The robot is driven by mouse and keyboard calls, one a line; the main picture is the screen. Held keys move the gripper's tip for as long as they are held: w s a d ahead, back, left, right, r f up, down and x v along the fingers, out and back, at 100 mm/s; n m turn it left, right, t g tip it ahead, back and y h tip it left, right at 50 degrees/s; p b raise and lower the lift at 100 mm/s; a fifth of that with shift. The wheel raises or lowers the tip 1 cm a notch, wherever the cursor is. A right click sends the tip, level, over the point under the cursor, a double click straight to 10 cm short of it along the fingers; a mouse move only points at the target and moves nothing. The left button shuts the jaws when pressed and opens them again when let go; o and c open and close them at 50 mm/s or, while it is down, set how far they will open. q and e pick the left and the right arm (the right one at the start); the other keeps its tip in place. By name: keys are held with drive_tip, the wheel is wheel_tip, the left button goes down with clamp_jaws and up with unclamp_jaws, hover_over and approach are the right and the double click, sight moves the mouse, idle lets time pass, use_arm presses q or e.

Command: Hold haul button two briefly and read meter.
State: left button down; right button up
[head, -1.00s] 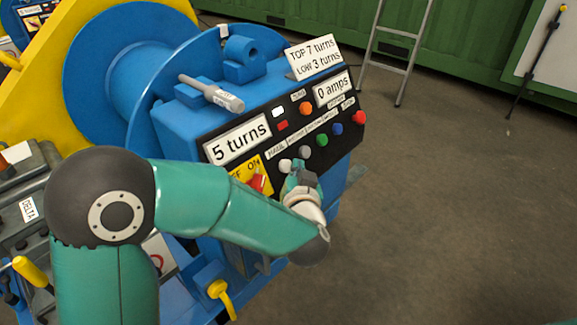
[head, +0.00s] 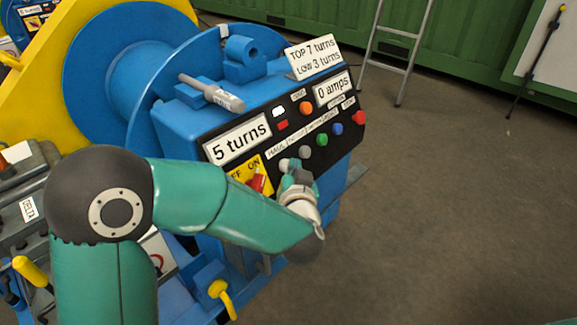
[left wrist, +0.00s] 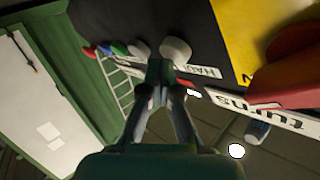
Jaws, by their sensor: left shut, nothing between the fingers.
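The blue control box has a black panel (head: 246,168) with a row of round buttons. A white button (head: 283,165) and a grey button (head: 304,152) are at its lower left; the tiny labels above them are only partly readable, starting with "HAUL". The meter (head: 332,89) reads "0 amps". My left gripper (head: 292,166) is shut and empty, its tips close to these two buttons. In the left wrist view the tips (left wrist: 160,68) point between the pale button (left wrist: 175,50) and the grey one (left wrist: 139,50); I cannot tell if they touch either. My right gripper is not in view.
A sign (head: 237,139) reads "5 turns"; a card (head: 314,57) reads "TOP 7 turns, LOW 3 turns". A red switch (head: 257,184) on a yellow OFF/ON plate is left of the gripper. Green (head: 322,140), blue (head: 337,129) and red (head: 358,118) buttons continue rightward.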

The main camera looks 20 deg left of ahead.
use_arm(q)
drive_tip(key=shift+w+a+f, duration=0.15)
drive_tip(key=shift+a, duration=0.2)
idle(0.3)
idle(3.4)
drive_tip(key=shift+s+d+r+p, duration=0.15)
drive_tip(key=shift+d+r+p, duration=0.1)
drive_tip(key=shift+d, duration=0.15)
drive_tip(key=shift+s+d+r+p, duration=0.15)
drive_tip(key=shift+d+p, duration=0.1)
drive_tip(key=shift+d, duration=0.15)
drive_tip(key=d+p, duration=0.1)
drive_tip(key=s+d+r+p, duration=0.1)
drive_tip(key=d, duration=0.1)
drive_tip(key=d+r+p, duration=0.1)
drive_tip(key=shift+s+d+r, duration=0.1)
drive_tip(key=shift+s+d, duration=0.05)
drive_tip(key=shift+s, duration=0.1)
idle(0.3)
